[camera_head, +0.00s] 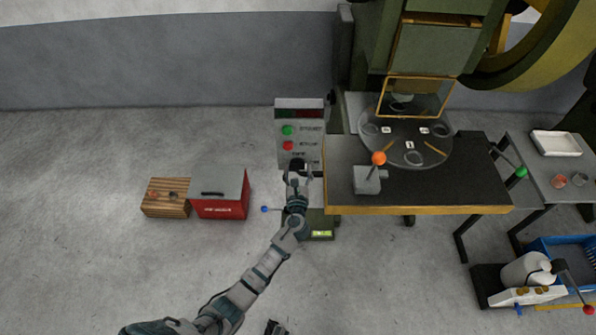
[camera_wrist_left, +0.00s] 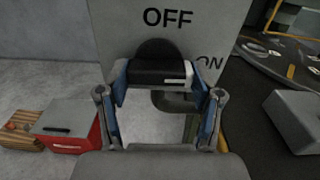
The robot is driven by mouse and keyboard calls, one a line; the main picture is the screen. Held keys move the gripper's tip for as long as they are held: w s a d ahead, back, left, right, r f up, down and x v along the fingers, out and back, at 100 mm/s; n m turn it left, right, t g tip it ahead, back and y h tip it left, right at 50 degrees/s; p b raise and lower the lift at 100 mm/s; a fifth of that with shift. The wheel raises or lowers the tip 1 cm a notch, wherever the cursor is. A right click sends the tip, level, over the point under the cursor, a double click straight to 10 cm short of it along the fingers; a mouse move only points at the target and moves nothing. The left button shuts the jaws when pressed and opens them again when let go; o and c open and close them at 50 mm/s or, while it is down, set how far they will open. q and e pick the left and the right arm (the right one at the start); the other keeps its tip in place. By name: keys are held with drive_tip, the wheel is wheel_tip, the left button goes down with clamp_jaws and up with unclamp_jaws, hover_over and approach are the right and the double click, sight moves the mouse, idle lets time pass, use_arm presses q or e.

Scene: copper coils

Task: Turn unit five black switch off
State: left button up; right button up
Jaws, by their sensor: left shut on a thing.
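The black switch (camera_wrist_left: 158,72) is a rotary knob on a grey panel, with OFF printed above it and ON to its right. A white mark on the knob lies at its right side, pointing toward the right. My left gripper (camera_wrist_left: 168,80) is shut on the knob, with a blue-backed finger on each side. In the head view my left gripper (camera_head: 297,170) is at the lower part of the control box (camera_head: 313,148) and hides the switch. A small dark part at the bottom edge (camera_head: 276,327) may be my right gripper; its fingers cannot be made out.
The control box has a green button (camera_head: 287,130) and a red button (camera_head: 288,146). A black-topped table (camera_head: 450,190) with an orange-knobbed lever (camera_head: 378,158) stands right of it. A red toolbox (camera_head: 220,207) and a wooden crate (camera_head: 165,209) sit on the floor at left.

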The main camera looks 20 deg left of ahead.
use_arm(q)
drive_tip(key=n, duration=0.2)
drive_tip(key=shift+n, duration=0.3)
drive_tip(key=n+b, duration=0.2)
drive_tip(key=n, duration=0.3)
drive_tip(key=shift+f+n, duration=0.1)
drive_tip(key=shift+n, duration=0.2)
use_arm(e)
wheel_tip(320, 180, up, 6)
drive_tip(key=s+f, duration=0.1)
use_arm(q)
drive_tip(key=shift+n+b, duration=1.65)
drive_tip(key=shift+n, duration=3.15)
use_arm(e)
drive_tip(key=w+a+r+t+y, duration=0.1)
drive_tip(key=w+a+t, duration=0.1)
drive_tip(key=w, duration=0.3)
drive_tip(key=w+a+r+t, duration=0.1)
drive_tip(key=w+r+t, duration=0.1)
drive_tip(key=w+t, duration=0.3)
drive_tip(key=shift+w+a+y, duration=0.35)
drive_tip(key=shift+w+y, duration=0.05)
drive_tip(key=shift+w, duration=0.4)
drive_tip(key=shift+f, duration=0.1)
use_arm(q)
drive_tip(key=shift+f, duration=0.1)
drive_tip(key=o, duration=1)
drive_tip(key=shift+o, duration=0.7)
